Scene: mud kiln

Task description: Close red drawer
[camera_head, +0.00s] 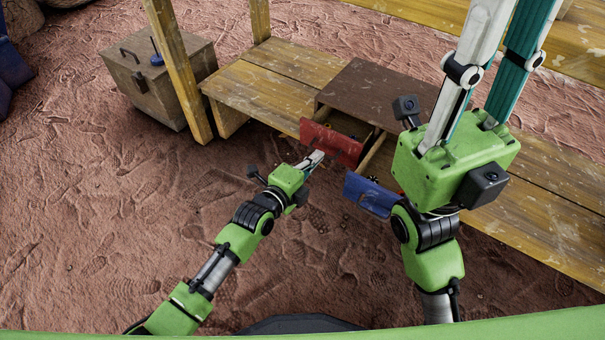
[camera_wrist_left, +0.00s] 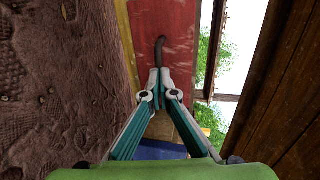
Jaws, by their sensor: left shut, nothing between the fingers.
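The red drawer (camera_head: 332,143) stands pulled out from the brown cabinet on the wooden platform, and its open inside shows behind its front. My left gripper (camera_head: 318,157) is shut and empty, its fingertips close to the red front. In the left wrist view, the red front (camera_wrist_left: 180,22) fills the top middle, with a dark curved handle (camera_wrist_left: 160,48). The tips of my left gripper (camera_wrist_left: 160,75) are at the handle's lower end; I cannot tell whether they touch. My right gripper (camera_head: 500,60) is raised at upper right, fingers apart, tips cut off by the frame.
A blue drawer front (camera_head: 370,194) also stands out, to the right of the red one and partly hidden by my right arm. The brown cabinet top (camera_head: 375,92) is bare. A wooden box (camera_head: 155,85) stands at left beside a post (camera_head: 178,65). The ground in front is clear.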

